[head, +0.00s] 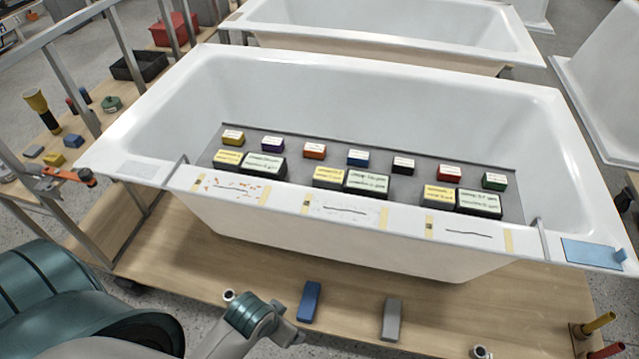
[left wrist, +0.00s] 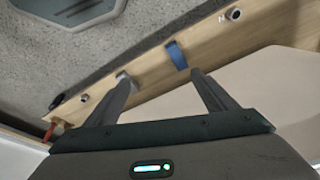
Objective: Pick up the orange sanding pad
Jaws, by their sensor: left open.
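The orange sanding pad (head: 315,150) is a small block with a pale label on top. It sits on the grey tray (head: 400,178) across the bathtub shell, between the purple pad (head: 272,145) and the blue pad (head: 358,158). My left arm comes in at the bottom left of the head view, low in front of the tub and well away from the orange pad. My left gripper (left wrist: 161,74) shows in the left wrist view, with its fingers apart and nothing between them. The orange pad is not in the left wrist view. My right gripper is not seen.
Yellow (head: 233,138), black (head: 403,165), red (head: 449,173) and green (head: 494,181) pads share the back row. Larger labelled blocks (head: 367,183) stand in front. The tub rim (head: 345,211) lies between my arm and the tray. A blue block (head: 310,301) and grey block (head: 391,319) lie on the wooden base.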

